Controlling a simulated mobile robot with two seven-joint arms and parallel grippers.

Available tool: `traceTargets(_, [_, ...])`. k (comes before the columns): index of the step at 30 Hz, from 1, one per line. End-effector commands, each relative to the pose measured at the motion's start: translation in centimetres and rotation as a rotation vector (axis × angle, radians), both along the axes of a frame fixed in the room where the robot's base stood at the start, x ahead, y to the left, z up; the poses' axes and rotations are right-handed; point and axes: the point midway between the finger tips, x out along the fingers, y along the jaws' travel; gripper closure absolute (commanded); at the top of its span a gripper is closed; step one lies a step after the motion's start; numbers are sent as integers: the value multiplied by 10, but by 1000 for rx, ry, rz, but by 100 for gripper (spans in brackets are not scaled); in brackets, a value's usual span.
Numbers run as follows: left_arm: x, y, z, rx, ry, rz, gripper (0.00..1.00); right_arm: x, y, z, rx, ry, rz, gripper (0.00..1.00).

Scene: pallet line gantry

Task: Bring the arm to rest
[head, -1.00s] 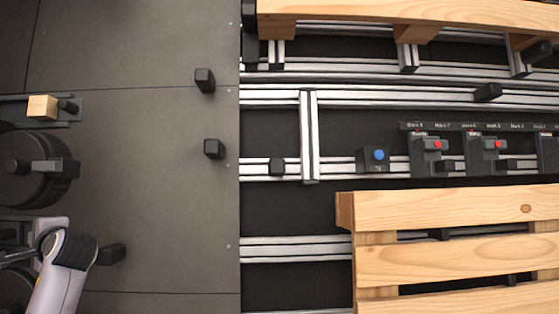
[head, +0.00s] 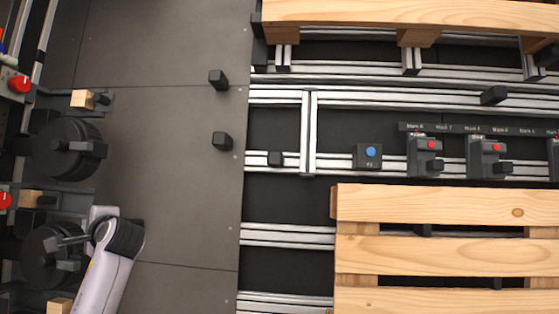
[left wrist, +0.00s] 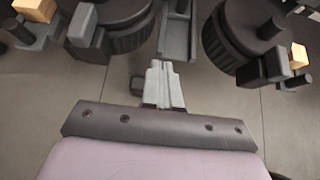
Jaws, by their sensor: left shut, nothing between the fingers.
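My left gripper (left wrist: 162,85) shows in the left wrist view. Its pale grey fingers are together with nothing between them, and they point out over the grey floor toward a gap between two dark round drums. In the head view my left arm (head: 110,260) comes in at the lower left, beside the lower drum (head: 45,262). The gripper's fingers cannot be made out clearly there. My right arm and gripper are not in view.
Another drum (head: 60,155), wooden blocks (head: 81,98) and red knobs (head: 20,84) line the left side. Two dark posts (head: 219,79) stand on the grey floor (head: 185,190), otherwise mostly clear. Right are rails (head: 290,235), a blue button (head: 370,152) and a wooden pallet (head: 430,205).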

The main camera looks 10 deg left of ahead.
Motion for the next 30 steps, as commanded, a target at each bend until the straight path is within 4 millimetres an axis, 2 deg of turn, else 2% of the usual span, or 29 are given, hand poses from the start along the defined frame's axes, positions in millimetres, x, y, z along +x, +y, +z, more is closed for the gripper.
traceTargets(7, [3, -56, -95, -166, -99, -207, 100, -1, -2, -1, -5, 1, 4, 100])
traceTargets(11, [-10, -97, -152, -330, -164, -309, 100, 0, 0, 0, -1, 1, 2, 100])
traceTargets(13, [-23, -123, -184, -446, -204, -355, 100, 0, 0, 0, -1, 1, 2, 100])
traceTargets(17, [-58, -173, -236, -695, -278, -399, 100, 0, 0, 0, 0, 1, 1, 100])
traceTargets(21, [-108, -226, -279, -992, -357, -380, 100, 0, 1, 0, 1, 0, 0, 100])
traceTargets(25, [-157, -268, -303, -1262, -431, -304, 100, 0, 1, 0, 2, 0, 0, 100])
traceTargets(30, [-206, -304, -314, -1518, -513, -175, 100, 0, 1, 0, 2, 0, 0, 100])
